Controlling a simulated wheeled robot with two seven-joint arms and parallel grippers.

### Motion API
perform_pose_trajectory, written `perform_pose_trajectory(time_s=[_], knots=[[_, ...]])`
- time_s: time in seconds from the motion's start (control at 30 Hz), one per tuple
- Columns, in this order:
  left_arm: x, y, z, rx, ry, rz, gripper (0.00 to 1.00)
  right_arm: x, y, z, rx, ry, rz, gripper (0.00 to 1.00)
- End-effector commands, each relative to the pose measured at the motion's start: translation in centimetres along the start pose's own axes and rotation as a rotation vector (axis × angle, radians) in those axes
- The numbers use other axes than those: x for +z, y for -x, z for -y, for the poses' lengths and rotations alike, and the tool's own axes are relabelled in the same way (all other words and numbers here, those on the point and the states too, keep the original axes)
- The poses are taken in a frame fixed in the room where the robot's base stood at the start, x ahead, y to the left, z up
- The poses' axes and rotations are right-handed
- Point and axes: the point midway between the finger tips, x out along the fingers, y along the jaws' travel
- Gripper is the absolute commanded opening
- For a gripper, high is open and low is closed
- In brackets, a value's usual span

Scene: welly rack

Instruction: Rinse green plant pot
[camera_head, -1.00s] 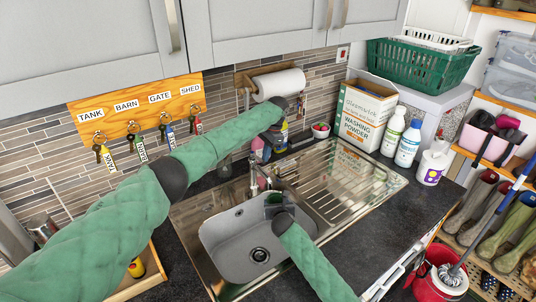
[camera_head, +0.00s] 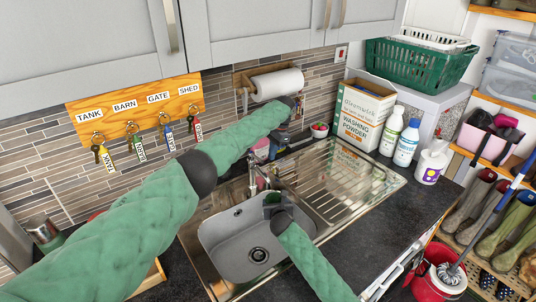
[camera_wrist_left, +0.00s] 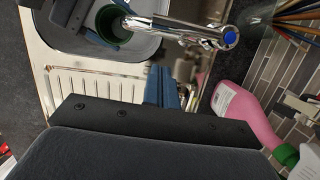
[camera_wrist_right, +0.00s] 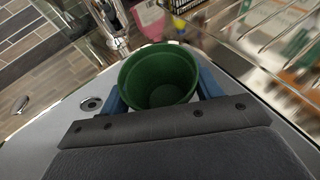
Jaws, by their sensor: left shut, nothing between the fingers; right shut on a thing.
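The green plant pot (camera_wrist_right: 158,75) is upright, its open mouth facing the camera in the right wrist view. My right gripper (camera_head: 274,205) is shut on it, one blue finger on each side, and holds it in the sink beneath the tap. The pot also shows partly behind the tap in the left wrist view (camera_wrist_left: 112,24). The chrome tap (camera_wrist_left: 180,28) has a blue-marked end. My left gripper (camera_wrist_left: 160,88) is shut and empty, behind the sink near the tap; in the head view its fingers are mostly hidden. I cannot make out running water.
The grey sink basin (camera_head: 226,262) has a ribbed drainer (camera_head: 350,180) on its right. A pink bottle (camera_wrist_left: 245,115) stands close to my left gripper by the tiled wall. A washing powder box (camera_head: 362,112) and white bottles (camera_head: 407,143) stand at the back right.

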Motion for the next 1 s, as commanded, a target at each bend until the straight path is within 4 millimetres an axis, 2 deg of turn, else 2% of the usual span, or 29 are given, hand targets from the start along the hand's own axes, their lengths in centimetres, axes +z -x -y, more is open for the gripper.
perform_pose_trajectory(time_s=[0.07,0.4,0.6,0.8,1.0], knots=[[-0.5,0.3,-0.1,-0.001,0.001,0.001,0.0,0.0,0.0,0.0,0.0,0.0,0.0,0.42],[-0.4,6.1,-0.1,-0.001,-0.001,-0.001,0.0,0.0,0.0,0.0,0.0,0.0,0.0,0.42],[-0.4,8.7,0.0,0.0,0.001,-0.001,0.0,0.0,0.0,0.0,0.0,0.0,0.0,0.42],[-0.3,9.9,0.0,-0.001,0.0,0.001,0.0,0.0,0.0,0.0,0.0,0.0,0.0,0.42],[-0.3,10.0,0.0,-0.001,0.0,0.001,0.0,0.0,0.0,0.0,0.0,0.0,0.0,0.42]])
